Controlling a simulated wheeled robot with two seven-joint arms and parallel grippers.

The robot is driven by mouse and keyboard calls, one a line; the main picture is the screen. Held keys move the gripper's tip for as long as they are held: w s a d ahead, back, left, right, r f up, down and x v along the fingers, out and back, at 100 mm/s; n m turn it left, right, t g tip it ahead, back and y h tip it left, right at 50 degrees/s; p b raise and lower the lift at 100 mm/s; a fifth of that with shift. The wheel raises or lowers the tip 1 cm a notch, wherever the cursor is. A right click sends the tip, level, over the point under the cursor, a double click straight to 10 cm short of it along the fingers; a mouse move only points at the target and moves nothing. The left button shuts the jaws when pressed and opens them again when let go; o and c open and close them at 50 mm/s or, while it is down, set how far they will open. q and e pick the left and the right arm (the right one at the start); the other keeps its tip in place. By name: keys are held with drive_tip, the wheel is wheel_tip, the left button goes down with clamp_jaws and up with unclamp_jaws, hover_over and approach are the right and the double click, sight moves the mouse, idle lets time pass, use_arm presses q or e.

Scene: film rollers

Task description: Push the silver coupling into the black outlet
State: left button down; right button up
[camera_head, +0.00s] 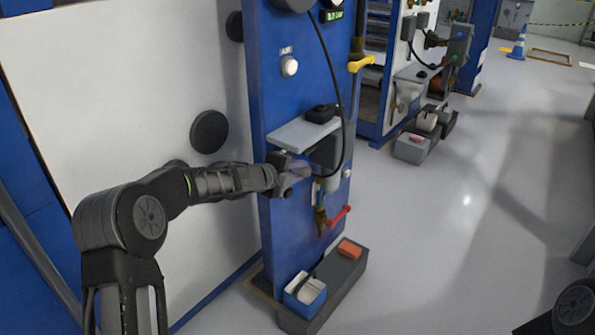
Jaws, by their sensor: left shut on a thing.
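My left gripper (298,180) is at the front of the blue panel, just below the grey shelf. It is shut on the small silver coupling (309,174), which is mostly hidden by the fingers. A black hose hangs down the panel and curves in toward the coupling. A dark block (328,152) under the shelf, just right of the gripper, looks like the black outlet; its opening cannot be made out. Whether coupling and outlet touch cannot be told. My right gripper is not in view.
The grey shelf (298,133) juts out just above the gripper. A silver cylinder and a red-handled valve (339,216) sit below right. A dark tray (348,272) with a blue box (305,296) stands on the floor. Open floor lies to the right.

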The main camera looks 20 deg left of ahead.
use_arm(q)
drive_tip(key=shift+s+a+r, duration=0.1)
drive_tip(key=shift+s+r, duration=0.05)
drive_tip(key=shift+s, duration=0.15)
idle(1.5)
drive_tip(key=shift+w+a+r+p, duration=0.1)
drive_tip(key=shift+w+a+p, duration=0.3)
drive_tip(key=shift+a+p, duration=0.6)
drive_tip(key=c, duration=1)
unclamp_jaws()
drive_tip(key=shift+d, duration=0.2)
drive_tip(key=shift+c, duration=0.2)
drive_tip(key=v, duration=0.7)
drive_tip(key=shift+s, duration=0.4)
drive_tip(key=shift+a, duration=0.15)
